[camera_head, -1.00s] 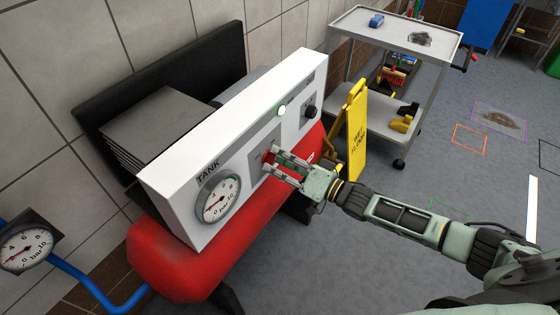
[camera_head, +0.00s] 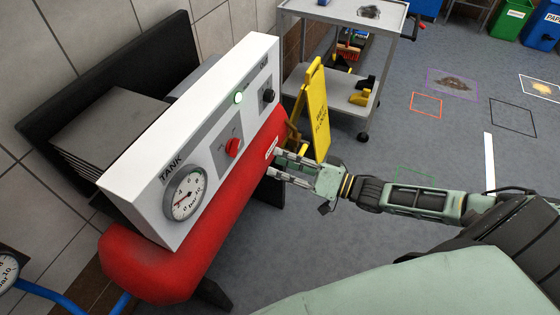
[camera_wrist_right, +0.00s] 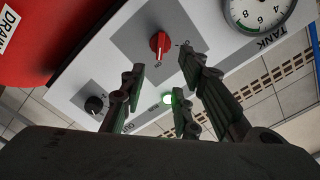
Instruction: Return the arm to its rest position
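My right gripper (camera_head: 284,168) is in front of the red compressor tank (camera_head: 158,255), to the right of the white control panel (camera_head: 130,187). Its fingers are spread and empty. The red knob (camera_head: 233,147) on the panel stands clear of the fingers in the head view. In the right wrist view the open fingers (camera_wrist_right: 170,90) point toward the panel, and the red knob (camera_wrist_right: 160,43) shows beyond them with a gap. The panel also bears a lit green lamp (camera_head: 238,98), a black knob (camera_head: 268,95) and a tank gauge (camera_head: 185,196). My left gripper is not in view.
A yellow wet-floor sign (camera_head: 317,110) stands close behind my right gripper. A grey trolley (camera_head: 330,83) stands beyond it. A blue pipe (camera_head: 50,295) with a second gauge (camera_head: 8,270) is at the lower left. The floor to the right is largely open.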

